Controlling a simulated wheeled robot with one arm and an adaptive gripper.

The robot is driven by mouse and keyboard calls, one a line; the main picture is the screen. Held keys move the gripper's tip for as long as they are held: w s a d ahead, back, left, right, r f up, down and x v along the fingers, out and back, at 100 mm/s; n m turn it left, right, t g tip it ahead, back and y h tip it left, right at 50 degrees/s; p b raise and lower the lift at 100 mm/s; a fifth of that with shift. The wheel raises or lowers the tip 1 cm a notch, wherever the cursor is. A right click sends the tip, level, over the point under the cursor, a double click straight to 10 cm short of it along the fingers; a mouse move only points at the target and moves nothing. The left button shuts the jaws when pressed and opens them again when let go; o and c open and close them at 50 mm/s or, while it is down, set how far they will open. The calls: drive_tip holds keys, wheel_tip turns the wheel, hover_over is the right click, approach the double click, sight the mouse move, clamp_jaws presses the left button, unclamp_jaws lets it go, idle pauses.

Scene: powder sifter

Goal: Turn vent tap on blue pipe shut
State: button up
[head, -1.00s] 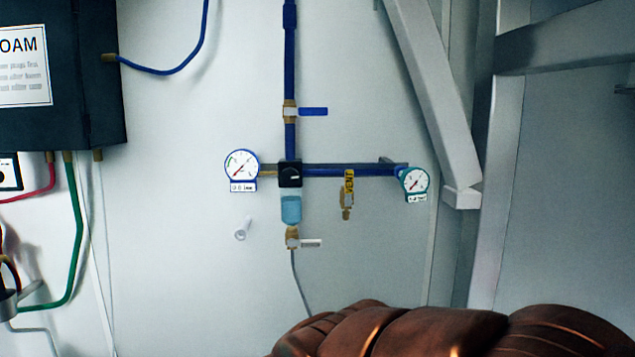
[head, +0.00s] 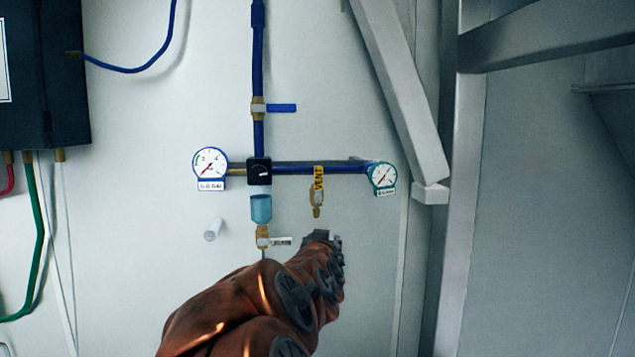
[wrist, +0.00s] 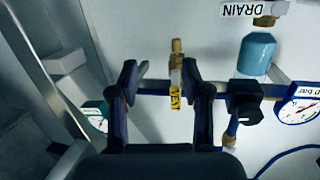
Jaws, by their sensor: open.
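The vent tap (head: 317,198) is a small brass valve hanging below the horizontal blue pipe (head: 310,169). Its yellow VENT piece (head: 319,178) stands upright, in line with the brass body. My gripper (head: 321,237) is just below the tap in the head view, partly hidden by my arm. In the upside-down wrist view, my gripper (wrist: 159,75) is open and empty. The tap's brass body (wrist: 177,55) and yellow piece (wrist: 175,95) appear between the fingers, nearer the right one. The fingers look apart from the tap.
A gauge (head: 383,178) ends the pipe at right; another gauge (head: 210,165) is at left. A black regulator (head: 260,171), blue bowl (head: 261,208) and drain tap (head: 264,237) stand left of the vent. A slanted grey beam (head: 400,90) stands at right.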

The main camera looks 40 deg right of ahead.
sight(319, 178)
drive_tip(key=w+d+r+n+t, duration=0.1)
drive_tip(key=r+t, duration=0.1)
drive_tip(key=r, duration=0.1)
drive_tip(key=w+d+r+n+t, duration=0.1)
drive_tip(key=w+d+r+t, duration=0.1)
drive_tip(key=r+t, duration=0.1)
drive_tip(key=w+d+r+n+t+h+b, duration=0.1)
drive_tip(key=r+t, duration=0.1)
drive_tip(key=r, duration=0.2)
drive_tip(key=shift+w+d+r, duration=0.15)
drive_tip(key=shift+w+d, duration=0.15)
drive_tip(key=shift+w, duration=0.05)
drive_tip(key=shift+p+x, duration=1.1)
drive_tip(key=shift+x, duration=2.25)
clamp_jaws()
